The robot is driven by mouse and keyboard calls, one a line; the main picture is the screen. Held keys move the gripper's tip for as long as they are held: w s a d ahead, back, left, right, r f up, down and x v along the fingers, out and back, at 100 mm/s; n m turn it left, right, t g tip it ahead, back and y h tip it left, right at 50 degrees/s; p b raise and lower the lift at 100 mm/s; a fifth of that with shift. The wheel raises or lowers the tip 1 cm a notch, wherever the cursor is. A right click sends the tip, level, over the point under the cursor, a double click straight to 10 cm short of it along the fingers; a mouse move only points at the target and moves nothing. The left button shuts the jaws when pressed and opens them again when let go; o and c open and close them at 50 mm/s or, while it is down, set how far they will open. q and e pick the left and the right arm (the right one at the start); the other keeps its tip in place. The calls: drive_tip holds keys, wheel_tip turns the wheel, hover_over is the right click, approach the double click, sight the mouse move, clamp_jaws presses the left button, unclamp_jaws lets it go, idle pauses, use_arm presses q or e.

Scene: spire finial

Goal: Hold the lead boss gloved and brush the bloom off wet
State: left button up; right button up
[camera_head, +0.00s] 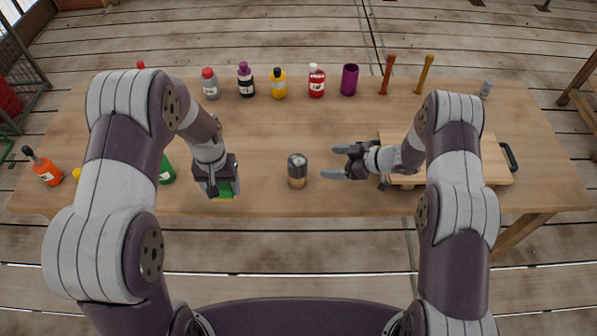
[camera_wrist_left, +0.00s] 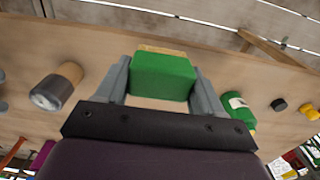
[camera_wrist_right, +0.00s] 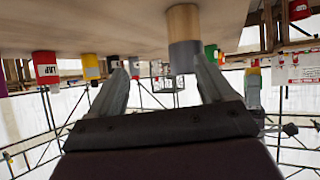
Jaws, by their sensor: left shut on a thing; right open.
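A short upright cylinder (camera_head: 297,171), grey above and tan below, perhaps the lead boss, stands near the table's front middle. It also shows in the left wrist view (camera_wrist_left: 57,86) and the right wrist view (camera_wrist_right: 184,38). My left gripper (camera_head: 222,188) is shut on a green block (camera_wrist_left: 163,76) with a tan edge, left of the cylinder and apart from it. Whether the block is a brush or a sponge I cannot tell. My right gripper (camera_head: 331,163) is open and empty, its fingers pointing left at the cylinder, just short of it. No glove is clearly visible.
Several bottles, including a yellow one (camera_head: 279,85), a purple cup (camera_head: 349,80) and red (camera_head: 387,74) and yellow (camera_head: 425,73) sticks line the back. A wooden board (camera_head: 494,160) lies right, under my right arm. A green bottle (camera_head: 167,171) stands left.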

sight(301, 174)
use_arm(q)
drive_tip(key=shift+s+a+f+b, duration=0.1)
drive_tip(key=shift+f+b, duration=0.25)
use_arm(e)
drive_tip(key=shift+n+g+y, duration=0.6)
drive_tip(key=shift+g, duration=0.1)
drive_tip(key=s+a+f, duration=0.2)
drive_tip(key=shift+s+f, duration=0.1)
drive_tip(key=shift+f, duration=0.25)
use_arm(q)
wheel_tip(301, 174, down, 5)
drive_tip(key=b, duration=0.4)
drive_tip(key=shift+r, duration=0.2)
use_arm(e)
drive_tip(key=x, duration=0.8)
drive_tip(key=shift+a, duration=0.1)
use_arm(q)
drive_tip(key=shift+f+b, duration=0.15)
drive_tip(key=shift+b, duration=0.25)
use_arm(e)
drive_tip(key=shift+w+a+f, duration=0.1)
drive_tip(key=shift+w+a, duration=0.1)
drive_tip(key=shift+a, duration=0.15)
drive_tip(key=c, duration=0.6)
